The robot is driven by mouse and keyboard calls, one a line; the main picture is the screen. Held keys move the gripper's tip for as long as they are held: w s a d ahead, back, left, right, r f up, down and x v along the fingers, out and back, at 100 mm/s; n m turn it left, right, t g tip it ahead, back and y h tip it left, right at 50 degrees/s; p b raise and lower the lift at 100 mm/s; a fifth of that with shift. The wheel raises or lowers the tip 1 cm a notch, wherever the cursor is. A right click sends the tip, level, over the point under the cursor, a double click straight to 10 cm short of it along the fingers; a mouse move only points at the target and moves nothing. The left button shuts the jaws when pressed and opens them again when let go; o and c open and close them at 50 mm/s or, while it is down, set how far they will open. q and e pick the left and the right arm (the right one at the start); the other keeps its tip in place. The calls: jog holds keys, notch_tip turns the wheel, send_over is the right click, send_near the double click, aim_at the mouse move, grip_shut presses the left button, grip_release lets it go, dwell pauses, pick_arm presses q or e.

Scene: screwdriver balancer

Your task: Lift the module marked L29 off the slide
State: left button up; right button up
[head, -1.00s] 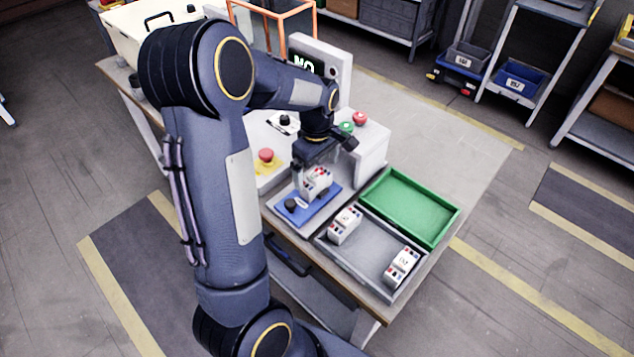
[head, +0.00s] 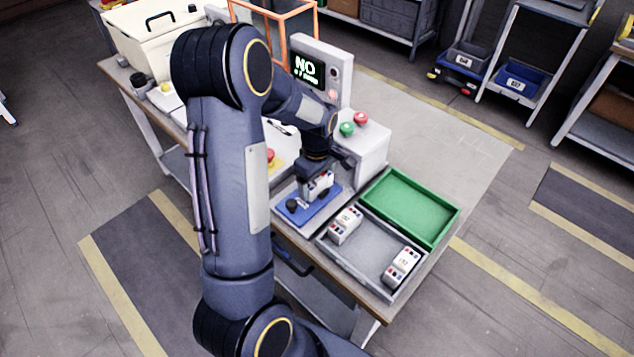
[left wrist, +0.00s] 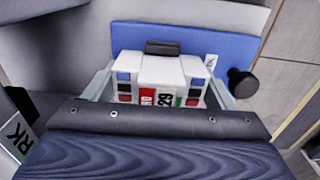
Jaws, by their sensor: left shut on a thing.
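The module marked L29 (left wrist: 160,77) is white with blue, red and green terminals. It is on the blue slide (head: 297,212), and it also shows in the head view (head: 318,184), partly covered by the gripper. My left gripper (head: 319,178) comes down over the module, and its fingers stand on both sides of it, shut on it. In the left wrist view the gripper body (left wrist: 160,122) hides the near part of the module. The slide's blue plate (left wrist: 235,48) and its black knob (left wrist: 242,83) show beyond it. My right gripper is not in view.
A grey tray (head: 374,278) with two white modules (head: 345,225) (head: 402,266) is to the right of the slide. An empty green tray (head: 424,225) is behind it. The tester with a screen (head: 306,69) and red and green buttons (head: 361,118) stands behind the slide.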

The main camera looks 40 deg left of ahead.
pick_arm(q)
jog(key=c, duration=0.3)
jog(key=shift+c, duration=0.3)
jog(key=shift+r, duration=0.15)
jog(key=shift+w+r, duration=0.1)
jog(key=shift+r, duration=0.15)
notch_tip(320, 180, up, 2)
jog(key=shift+r, duration=0.1)
jog(key=s+r, duration=0.1)
jog(key=s+a+r, duration=0.1)
jog(key=r, duration=0.1)
jog(key=s+r, duration=0.2)
jog(key=shift+a+r, duration=0.1)
jog(key=shift+a, duration=0.2)
jog(key=s+a+r+b, duration=0.1)
jog(key=s+a+r, duration=0.2)
jog(key=s, duration=0.6)
jog(key=shift+a+r, duration=0.4)
jog(key=shift+r, duration=0.55)
